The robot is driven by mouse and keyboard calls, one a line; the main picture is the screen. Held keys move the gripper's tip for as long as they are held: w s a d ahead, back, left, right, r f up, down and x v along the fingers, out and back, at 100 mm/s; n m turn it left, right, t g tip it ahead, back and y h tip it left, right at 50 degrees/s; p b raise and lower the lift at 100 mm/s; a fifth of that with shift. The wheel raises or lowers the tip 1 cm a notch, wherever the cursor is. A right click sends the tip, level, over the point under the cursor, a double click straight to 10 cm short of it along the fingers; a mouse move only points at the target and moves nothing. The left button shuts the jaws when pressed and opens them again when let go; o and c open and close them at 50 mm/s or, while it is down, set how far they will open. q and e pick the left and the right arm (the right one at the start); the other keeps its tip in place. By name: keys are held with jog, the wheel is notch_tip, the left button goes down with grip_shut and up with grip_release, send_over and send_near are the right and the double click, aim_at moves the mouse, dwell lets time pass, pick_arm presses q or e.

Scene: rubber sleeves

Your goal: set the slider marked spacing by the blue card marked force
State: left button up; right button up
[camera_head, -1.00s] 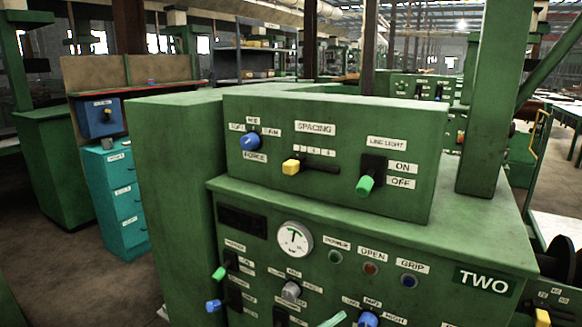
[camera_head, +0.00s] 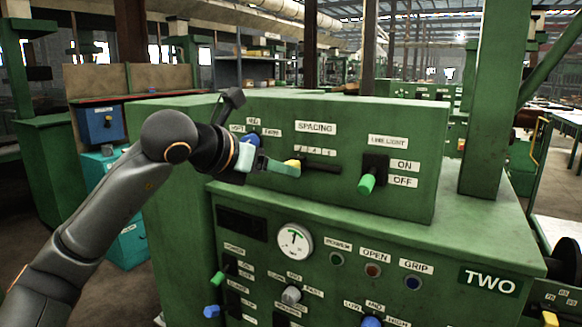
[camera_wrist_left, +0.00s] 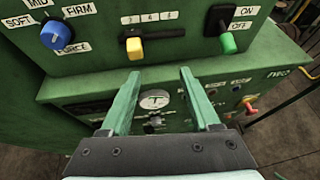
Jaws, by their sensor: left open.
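The spacing slider has a yellow handle (camera_head: 293,163) at the left end of a dark slot (camera_head: 325,168), under the white SPACING label (camera_head: 315,128). The handle also shows in the left wrist view (camera_wrist_left: 135,48), beneath a short row of numbers. My left gripper (camera_wrist_left: 160,73) is open and empty. Its green fingers point at the panel; the left fingertip appears just below the yellow handle, and contact cannot be told. In the head view my gripper (camera_head: 270,165) partly covers a blue knob. That knob (camera_wrist_left: 55,35) is marked SOFT, MID, FIRM and FORCE. I make out no blue card.
A line light switch with a green lever (camera_head: 367,184) stands right of the slider. A lower panel holds a gauge (camera_head: 295,240), several lamps and knobs. A green post (camera_head: 485,95) rises at the right. A blue box (camera_head: 100,122) sits on a teal drawer unit at left.

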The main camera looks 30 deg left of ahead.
aim_at(289, 163)
pick_arm(q)
jog(key=shift+n+t+y, duration=0.3)
jog(key=shift+n+y, duration=0.2)
jog(key=shift+y, duration=0.4)
jog(key=w+a+p, duration=0.1)
jog(key=w, duration=0.2)
jog(key=w+a+f+p, duration=0.1)
jog(key=w, duration=0.3)
jog(key=w+a+f+p, duration=0.1)
jog(key=w, duration=0.3)
jog(key=shift+f, duration=0.25)
jog(key=shift+s, duration=0.1)
jog(key=shift+c, duration=0.3)
grip_shut()
